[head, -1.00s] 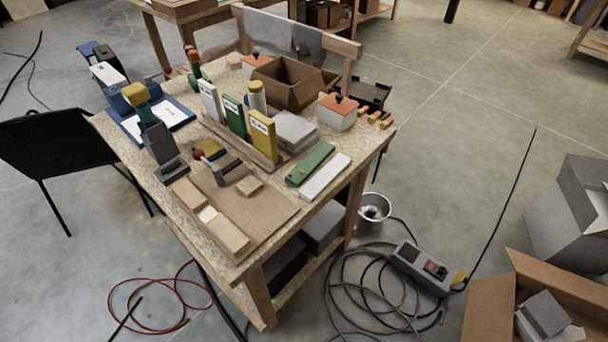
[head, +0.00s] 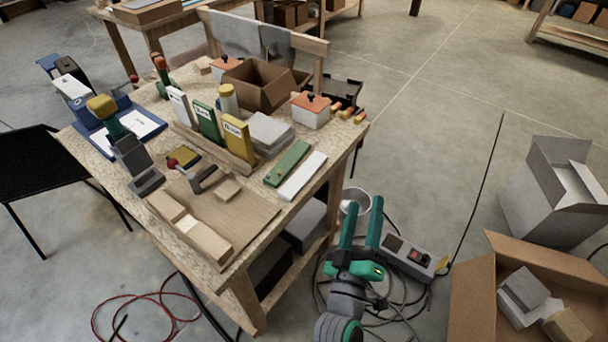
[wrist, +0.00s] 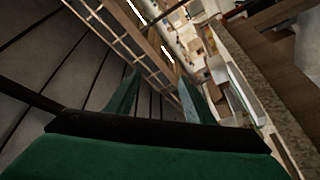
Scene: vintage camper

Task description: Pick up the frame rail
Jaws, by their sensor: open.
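I cannot tell for certain which piece is the frame rail. Two long flat bars lie side by side near the workbench's right edge: a green one (head: 287,164) and a white one (head: 302,176). My gripper (head: 362,208) is in front of and to the right of the bench, apart from all of these. Its green fingers are spread and empty. In the wrist view, my gripper (wrist: 158,88) is also open, with nothing between the fingers.
The workbench (head: 108,168) is crowded with boxes, tools and wood blocks. On the floor lie a coiled black cable, a grey power unit (head: 408,257) and a metal bowl (head: 355,198). An open cardboard box (head: 470,295) stands at lower right. Floor right of the bench is partly clear.

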